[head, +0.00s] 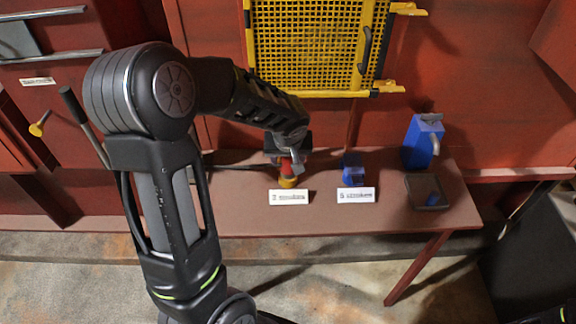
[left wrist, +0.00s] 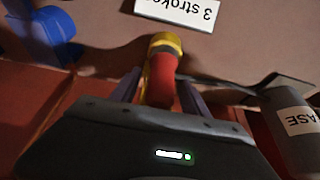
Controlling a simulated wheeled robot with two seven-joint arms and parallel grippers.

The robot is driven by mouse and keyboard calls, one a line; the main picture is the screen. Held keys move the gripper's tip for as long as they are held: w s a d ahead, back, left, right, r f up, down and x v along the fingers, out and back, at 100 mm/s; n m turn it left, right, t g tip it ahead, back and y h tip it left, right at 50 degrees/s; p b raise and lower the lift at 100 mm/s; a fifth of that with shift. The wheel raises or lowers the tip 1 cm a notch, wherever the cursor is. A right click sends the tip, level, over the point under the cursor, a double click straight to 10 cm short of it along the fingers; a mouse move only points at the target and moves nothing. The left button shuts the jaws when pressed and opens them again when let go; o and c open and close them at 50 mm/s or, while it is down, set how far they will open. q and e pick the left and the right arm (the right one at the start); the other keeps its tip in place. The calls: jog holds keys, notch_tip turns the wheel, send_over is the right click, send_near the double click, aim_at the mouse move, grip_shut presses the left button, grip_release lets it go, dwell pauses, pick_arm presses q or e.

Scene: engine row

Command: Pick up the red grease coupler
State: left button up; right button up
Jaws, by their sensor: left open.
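The red grease coupler (left wrist: 162,75) has a red body and a yellow end. In the left wrist view it lies between the two fingers of my left gripper (left wrist: 158,88), which is open around it. I cannot tell whether either finger touches it. In the head view the coupler (head: 287,181) shows on the table below my left gripper (head: 288,165), partly hidden by it. My right gripper is in neither view.
White label cards (head: 289,197) and (head: 356,195) stand along the table front (head: 330,222). A blue object (head: 353,168) is right of the coupler. A blue dispenser (head: 422,142) and a dark tray (head: 412,190) are farther right. A grey cylinder (left wrist: 292,135) is close to the gripper.

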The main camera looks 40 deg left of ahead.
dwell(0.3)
pick_arm(q)
grip_shut()
dwell(0.5)
